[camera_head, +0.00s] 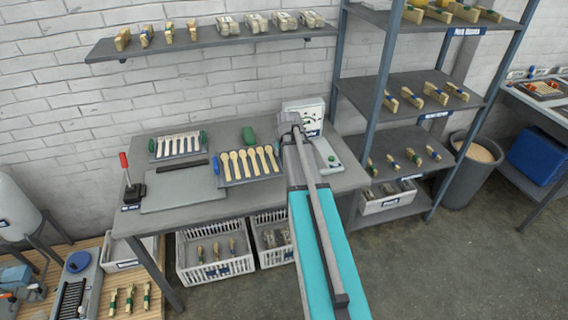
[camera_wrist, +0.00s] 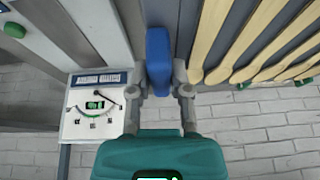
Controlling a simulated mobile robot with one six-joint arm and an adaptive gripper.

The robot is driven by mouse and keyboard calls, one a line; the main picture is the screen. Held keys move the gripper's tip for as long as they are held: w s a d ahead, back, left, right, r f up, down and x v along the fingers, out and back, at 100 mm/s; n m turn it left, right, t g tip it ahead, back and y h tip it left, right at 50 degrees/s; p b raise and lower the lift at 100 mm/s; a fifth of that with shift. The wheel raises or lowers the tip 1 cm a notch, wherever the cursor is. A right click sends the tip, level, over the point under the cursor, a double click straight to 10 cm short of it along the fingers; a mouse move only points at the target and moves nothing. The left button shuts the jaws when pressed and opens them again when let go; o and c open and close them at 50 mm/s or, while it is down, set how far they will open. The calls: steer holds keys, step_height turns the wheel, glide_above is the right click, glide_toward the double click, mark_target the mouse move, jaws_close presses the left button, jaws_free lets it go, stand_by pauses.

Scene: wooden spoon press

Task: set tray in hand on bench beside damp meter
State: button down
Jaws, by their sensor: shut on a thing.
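The tray (camera_head: 250,181) is grey-blue and carries a row of several wooden spoons. My gripper (camera_wrist: 160,85) is shut on its blue end handle (camera_wrist: 158,62). In the wrist view the spoons (camera_wrist: 215,40) lie to the right of the handle. In the head view my arm hides the gripper and the tray's right end. The tray is over the bench top (camera_head: 205,145); I cannot tell if it touches it. The damp meter (camera_head: 303,112), a white panel with a dial, stands to the tray's right at the back. Its dial (camera_wrist: 95,105) shows left of my gripper in the wrist view.
Another tray (camera_head: 178,157) with pale utensils lies at the back left. A green object (camera_head: 248,135) sits behind the spoons. A grey board (camera_head: 180,192) and a red-handled lever (camera_head: 125,165) are at the left. A shelf rack (camera_head: 372,100) stands right of the bench.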

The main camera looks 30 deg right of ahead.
steer(key=w+d+f+b, duration=0.1)
steer(key=f+b, duration=0.1)
steer(key=w+d+f+b, duration=0.3)
steer(key=w+d+f, duration=0.1)
steer(key=shift+w+f+b, duration=0.15)
steer(key=shift+f+b, duration=0.1)
steer(key=shift+b, duration=0.15)
steer(key=shift+d, duration=0.1)
steer(key=shift+w+d+f+b, duration=0.2)
steer(key=shift+w+f+b, duration=0.05)
steer(key=shift+f+b, duration=1.75)
steer(key=shift+f, duration=0.1)
steer(key=c, duration=0.6)
jaws_free()
steer(key=shift+o, duration=0.2)
steer(key=d+p+v, duration=0.1)
steer(key=p+v, duration=1)
steer(key=v, duration=0.1)
steer(key=shift+a, duration=0.45)
